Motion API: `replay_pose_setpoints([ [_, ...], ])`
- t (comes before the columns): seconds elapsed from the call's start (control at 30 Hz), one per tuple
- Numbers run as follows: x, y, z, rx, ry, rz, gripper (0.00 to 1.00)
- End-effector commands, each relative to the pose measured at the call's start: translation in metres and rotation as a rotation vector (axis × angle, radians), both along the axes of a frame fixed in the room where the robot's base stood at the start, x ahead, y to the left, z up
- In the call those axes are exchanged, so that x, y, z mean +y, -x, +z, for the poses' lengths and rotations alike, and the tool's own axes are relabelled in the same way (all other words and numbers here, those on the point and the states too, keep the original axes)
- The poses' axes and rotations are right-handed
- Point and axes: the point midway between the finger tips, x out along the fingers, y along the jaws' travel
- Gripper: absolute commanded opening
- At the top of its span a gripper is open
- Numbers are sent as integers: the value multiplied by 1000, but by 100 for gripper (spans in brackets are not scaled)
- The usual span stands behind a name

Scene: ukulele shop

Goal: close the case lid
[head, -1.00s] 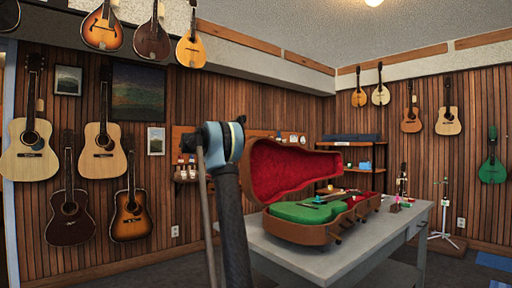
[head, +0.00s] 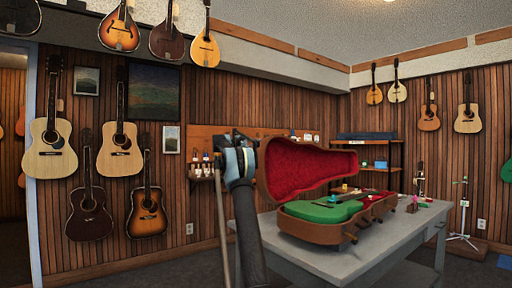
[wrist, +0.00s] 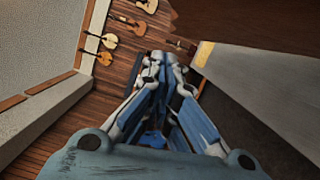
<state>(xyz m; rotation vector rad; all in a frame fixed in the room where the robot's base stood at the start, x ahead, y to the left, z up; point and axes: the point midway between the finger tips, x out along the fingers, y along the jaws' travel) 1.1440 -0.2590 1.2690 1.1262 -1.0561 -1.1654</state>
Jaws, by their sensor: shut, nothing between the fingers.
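The brown case (head: 314,232) lies on the grey table with its lid (head: 298,168) standing open at the back, showing a red lining. A green ukulele (head: 322,211) lies in the case. In the head view my arm rises just left of the case, and my fingertips cannot be made out there. In the wrist view my gripper (wrist: 163,62) has its fingers together and nothing between them. The case and lid cannot be made out in the wrist view, so I cannot tell the gripper's distance to the lid.
The grey table (head: 345,266) has small items (head: 415,204) at its right end. A shelf (head: 366,143) stands behind it in the corner. Guitars hang on the wood-slatted walls. A thin stand (head: 462,215) is at the right. A doorway (head: 14,170) shows at far left.

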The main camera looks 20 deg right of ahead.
Motion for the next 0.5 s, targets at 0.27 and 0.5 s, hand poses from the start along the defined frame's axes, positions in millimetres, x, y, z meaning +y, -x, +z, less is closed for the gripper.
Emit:
replay_pose_setpoints([
  [0.27,-49,-5,2,0,-1,-1,0],
  [0.5,-62,11,5,0,-1,2,0],
])
